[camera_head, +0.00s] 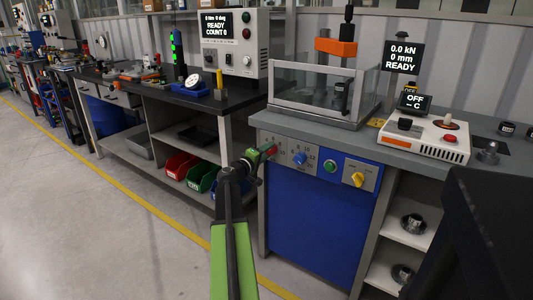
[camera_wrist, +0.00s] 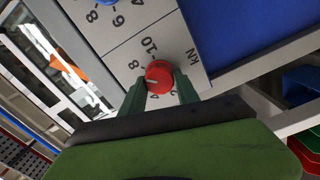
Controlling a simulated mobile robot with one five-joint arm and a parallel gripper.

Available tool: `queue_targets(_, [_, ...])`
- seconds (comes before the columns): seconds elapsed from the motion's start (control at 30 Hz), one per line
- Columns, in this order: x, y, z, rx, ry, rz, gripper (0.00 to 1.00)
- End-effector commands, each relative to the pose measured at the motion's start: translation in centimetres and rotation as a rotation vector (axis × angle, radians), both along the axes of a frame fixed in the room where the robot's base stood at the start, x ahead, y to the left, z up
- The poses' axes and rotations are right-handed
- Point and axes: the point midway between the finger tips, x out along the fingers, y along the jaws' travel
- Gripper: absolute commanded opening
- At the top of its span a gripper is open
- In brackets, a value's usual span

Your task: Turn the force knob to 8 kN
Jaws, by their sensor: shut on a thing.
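The red force knob (camera_wrist: 158,75) sits on a grey panel marked kN in the wrist view. My gripper (camera_wrist: 160,88) is shut on it, with one dark green finger on each side. A pale mark on the knob points left, below the 8. The 10 and 8 are readable; the finger and knob hide part of the scale. In the head view my gripper (camera_head: 263,153) reaches the panel's left end, and the red knob (camera_head: 271,149) shows a little at its tip. The display (camera_head: 403,57) reads 0.0 kN, 0 mm, READY.
Right of the red knob are a blue knob (camera_head: 299,159), a green button (camera_head: 330,166) and a yellow switch (camera_head: 357,180). A clear-walled guard (camera_head: 315,92) stands on the bench above. The floor (camera_head: 130,230) in front is clear.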

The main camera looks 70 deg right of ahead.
Motion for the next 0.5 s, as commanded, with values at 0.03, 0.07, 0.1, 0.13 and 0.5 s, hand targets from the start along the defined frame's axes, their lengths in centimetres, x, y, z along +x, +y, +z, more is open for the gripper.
queue_targets(0.03, [0.42, -0.05, 0.09, -0.008, -0.021, 0.011, 0.00])
queue_targets(0.07, [0.42, -0.05, 0.10, -0.011, -0.035, 0.011, 0.00])
queue_targets(0.1, [0.41, -0.04, 0.10, -0.016, -0.053, 0.011, 0.00])
queue_targets(0.13, [0.41, -0.05, 0.10, -0.019, -0.065, 0.010, 0.00])
queue_targets(0.5, [0.38, -0.03, 0.08, -0.037, -0.138, 0.010, 0.00])
